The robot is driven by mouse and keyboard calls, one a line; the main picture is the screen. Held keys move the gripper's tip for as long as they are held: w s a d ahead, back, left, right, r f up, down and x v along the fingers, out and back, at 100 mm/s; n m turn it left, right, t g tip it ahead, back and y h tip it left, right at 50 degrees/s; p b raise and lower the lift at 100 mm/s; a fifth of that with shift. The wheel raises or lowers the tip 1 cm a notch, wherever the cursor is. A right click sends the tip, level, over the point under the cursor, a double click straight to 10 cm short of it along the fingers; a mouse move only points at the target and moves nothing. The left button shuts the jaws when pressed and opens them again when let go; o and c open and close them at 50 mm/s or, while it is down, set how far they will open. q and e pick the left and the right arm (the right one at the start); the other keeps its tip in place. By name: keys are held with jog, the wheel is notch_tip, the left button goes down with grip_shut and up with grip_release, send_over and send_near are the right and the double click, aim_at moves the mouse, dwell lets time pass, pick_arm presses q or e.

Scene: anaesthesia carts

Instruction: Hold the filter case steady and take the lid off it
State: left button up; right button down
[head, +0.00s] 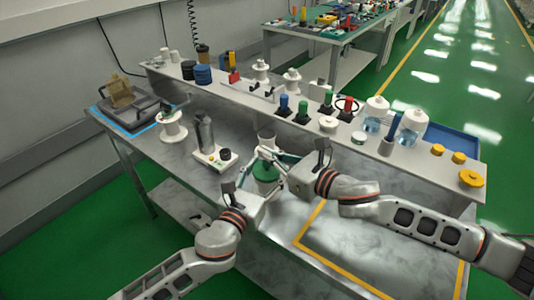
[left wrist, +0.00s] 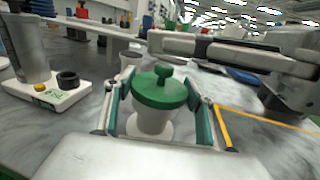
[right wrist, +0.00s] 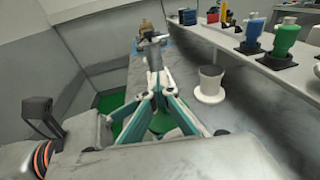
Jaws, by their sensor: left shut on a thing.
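The filter case (left wrist: 152,122) is a white body with a green lid (left wrist: 160,92) and a green knob on top. It stands upright on the marbled bench, with the lid seated on it. My left gripper (left wrist: 158,125) is shut around the white body, one finger on each side. The green lid also shows in the head view (head: 266,173). My right gripper (right wrist: 153,85) has its fingertips together, with nothing visible between them. In the left wrist view it is above and behind the knob, apart from it. In the right wrist view its fingers partly hide the lid.
A white flanged cup (right wrist: 210,85) stands just behind the case. A grey cylinder on a white base (head: 208,155) stands to the left. A raised shelf (head: 330,128) with several valves and jars runs behind. The bench front right, marked with yellow tape (head: 330,258), is clear.

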pick_arm(q)
jog(key=shift+f, duration=0.1)
pick_arm(e)
jog(key=shift+r, duration=0.1)
jog(key=shift+w+r+n+g, duration=0.1)
jog(key=shift+r+n+g, duration=0.1)
jog(key=shift+n+g, duration=0.15)
jog(key=shift+r+n+g+y, duration=0.25)
jog(key=shift+n+g+y, duration=0.1)
jog(key=shift+g+y, duration=0.3)
jog(key=c, duration=2.4)
grip_release()
jog(key=shift+o, duration=0.2)
jog(key=v, duration=1.2)
jog(key=shift+f, duration=0.1)
